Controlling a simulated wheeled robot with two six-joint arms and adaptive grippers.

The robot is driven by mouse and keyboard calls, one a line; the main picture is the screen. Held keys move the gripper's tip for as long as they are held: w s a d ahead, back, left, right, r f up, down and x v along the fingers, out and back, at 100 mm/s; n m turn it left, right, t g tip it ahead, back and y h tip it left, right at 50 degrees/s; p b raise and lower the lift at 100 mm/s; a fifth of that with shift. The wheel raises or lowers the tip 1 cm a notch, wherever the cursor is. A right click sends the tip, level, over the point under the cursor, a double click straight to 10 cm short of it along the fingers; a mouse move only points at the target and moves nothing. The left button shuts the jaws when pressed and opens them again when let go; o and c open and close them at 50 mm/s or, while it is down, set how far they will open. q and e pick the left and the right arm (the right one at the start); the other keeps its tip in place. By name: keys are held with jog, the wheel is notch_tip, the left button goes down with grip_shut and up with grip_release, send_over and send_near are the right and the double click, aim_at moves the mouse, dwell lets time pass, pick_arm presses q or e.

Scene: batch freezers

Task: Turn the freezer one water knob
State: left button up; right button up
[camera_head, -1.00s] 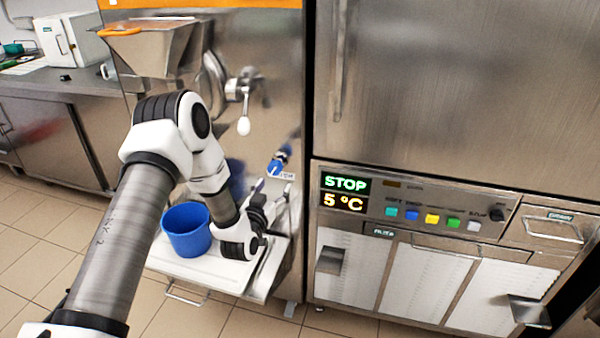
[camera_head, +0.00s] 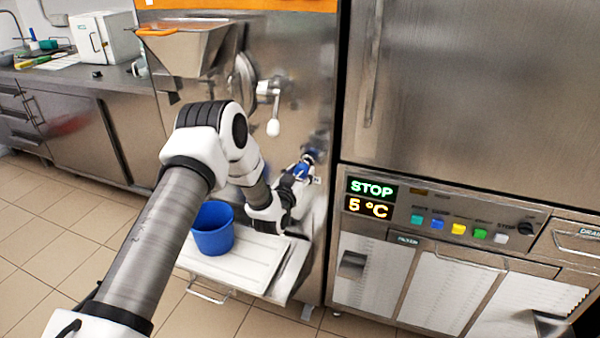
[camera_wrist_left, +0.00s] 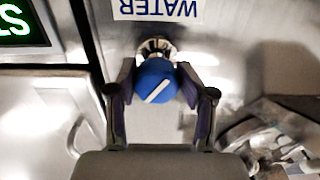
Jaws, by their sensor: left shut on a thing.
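The blue water knob (camera_wrist_left: 156,82) with a white line on its face sits on the steel front of the freezer, beside a label reading WATER (camera_wrist_left: 160,8) that appears upside down in the left wrist view. My left gripper (camera_wrist_left: 157,92) has a finger on each side of the knob and is shut on it. In the head view my left gripper (camera_head: 295,180) reaches the blue knob (camera_head: 303,169) on the machine front, partly covering it. The white line slants across the knob face. My right gripper is in neither view.
A blue bucket (camera_head: 213,240) stands on the white shelf (camera_head: 250,262) below the knob. A lever with a white handle (camera_head: 273,127) sticks out above. To the right is a control panel showing STOP and 5 °C (camera_head: 370,198) with coloured buttons.

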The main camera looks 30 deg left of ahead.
pick_arm(q)
jog(key=shift+w+d+r, duration=0.1)
jog(key=shift+d, duration=0.05)
jog(key=shift+c, duration=1)
jog(key=shift+m, duration=0.4)
jog(key=m+p, duration=0.2)
jog(key=m, duration=0.4)
jog(key=shift+r, duration=0.15)
jog(key=m+p, duration=0.1)
jog(key=m, duration=0.4)
jog(key=shift+m+p, duration=0.3)
jog(key=shift+p, duration=0.05)
